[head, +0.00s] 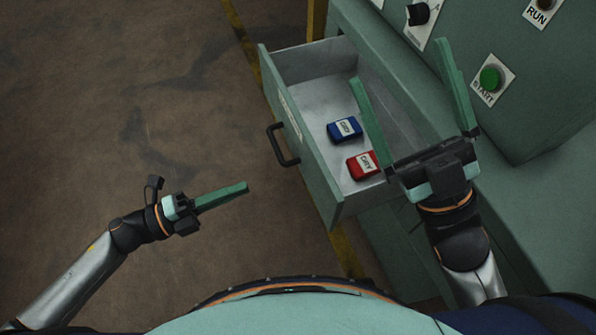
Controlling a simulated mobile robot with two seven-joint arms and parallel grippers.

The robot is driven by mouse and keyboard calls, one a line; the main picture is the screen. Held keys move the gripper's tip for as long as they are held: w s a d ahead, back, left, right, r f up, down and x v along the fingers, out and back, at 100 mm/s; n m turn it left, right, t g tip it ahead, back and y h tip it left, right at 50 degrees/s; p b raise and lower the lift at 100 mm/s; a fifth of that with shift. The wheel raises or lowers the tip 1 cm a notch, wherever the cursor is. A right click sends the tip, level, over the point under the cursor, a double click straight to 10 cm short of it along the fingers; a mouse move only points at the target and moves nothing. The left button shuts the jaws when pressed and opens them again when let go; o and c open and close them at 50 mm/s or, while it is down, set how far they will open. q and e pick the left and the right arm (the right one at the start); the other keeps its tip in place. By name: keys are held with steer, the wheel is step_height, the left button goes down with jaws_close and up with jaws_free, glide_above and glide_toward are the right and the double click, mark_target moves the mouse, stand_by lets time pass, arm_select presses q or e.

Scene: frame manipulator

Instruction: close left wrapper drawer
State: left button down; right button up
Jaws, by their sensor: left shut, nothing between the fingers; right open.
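The wrapper drawer (308,168) is pulled out from the green machine, with its front panel facing left and a black handle (283,146) on it. Inside lie a blue packet (345,129) and a red packet (362,165), both with white labels. My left gripper (246,187) is shut and empty, over the floor to the left of the drawer and below the handle in the picture, apart from both. My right gripper (405,65) is open, its fingers spread above the drawer's right part and the machine's edge. It hides part of the drawer interior.
The machine body (545,135) fills the right side, with a green START button (491,78), a RUN label (538,14) and a black knob (417,14). A yellow line (240,35) runs along the floor beside the drawer. The brown floor (110,110) on the left is clear.

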arm_select(q)
steer(key=b, duration=0.1)
glide_toward(318, 166)
steer(key=shift+m+g, duration=0.3)
steer(key=shift+m, duration=0.1)
steer(key=x, duration=0.6)
steer(key=shift+w+d, duration=0.3)
steer(key=shift+w, duration=0.05)
arm_select(e)
steer(key=shift+s+a+f+n+y, duration=0.1)
steer(key=shift+s+f+n+y, duration=0.15)
steer(key=shift+s+y, duration=0.2)
